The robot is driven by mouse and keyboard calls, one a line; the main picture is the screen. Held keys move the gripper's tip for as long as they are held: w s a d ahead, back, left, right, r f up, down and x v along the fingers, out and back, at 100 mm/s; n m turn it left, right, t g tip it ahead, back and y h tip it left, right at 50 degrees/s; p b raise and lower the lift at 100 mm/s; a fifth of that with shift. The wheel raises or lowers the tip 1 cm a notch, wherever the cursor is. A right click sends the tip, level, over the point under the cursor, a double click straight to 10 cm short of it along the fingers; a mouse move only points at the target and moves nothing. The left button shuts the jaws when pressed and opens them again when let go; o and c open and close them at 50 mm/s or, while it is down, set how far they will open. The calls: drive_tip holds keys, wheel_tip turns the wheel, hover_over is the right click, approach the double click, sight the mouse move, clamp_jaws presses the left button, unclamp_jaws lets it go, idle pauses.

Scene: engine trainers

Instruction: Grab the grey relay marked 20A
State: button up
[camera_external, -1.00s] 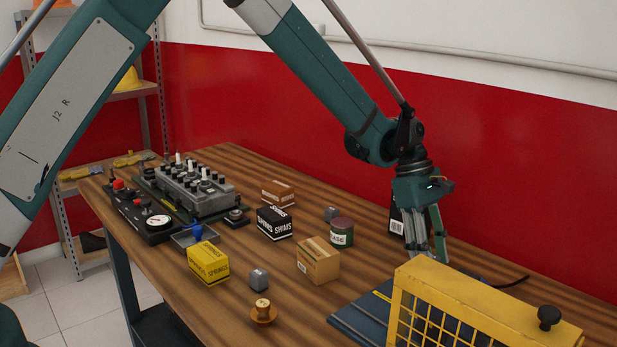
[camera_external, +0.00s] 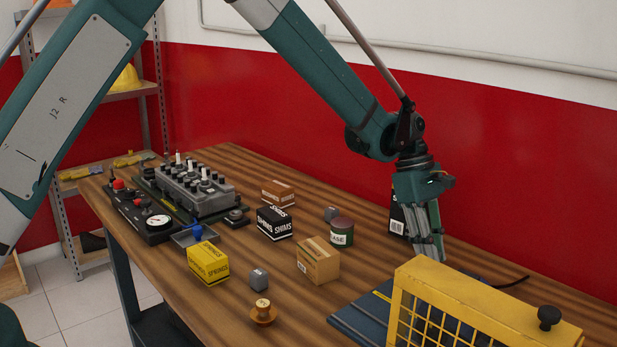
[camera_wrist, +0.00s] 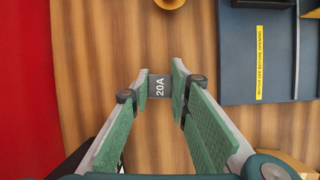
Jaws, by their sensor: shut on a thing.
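The dark grey relay (camera_wrist: 159,88) shows in the wrist view with white "20A" lettering. It sits between the fingertips of my gripper (camera_wrist: 160,77), with the green finger pads converging on its two sides. In the external view my gripper (camera_external: 430,256) points down, low over the table behind the yellow guard, with its fingers drawn together. The relay cannot be made out in that view. Two other small grey blocks stand on the table, one near the front (camera_external: 258,279) and one beside the green tin (camera_external: 331,213). Their markings are not readable.
The yellow mesh guard (camera_external: 470,306) and blue base plate (camera_external: 352,322) stand close in front of my gripper. A cardboard box (camera_external: 318,260), the green tin (camera_external: 341,233) and a black-and-white container (camera_external: 397,215) are nearby. Bare wood surrounds the relay.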

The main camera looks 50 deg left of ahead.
drive_tip(key=shift+r, duration=4.4)
drive_tip(key=shift+p, duration=0.3)
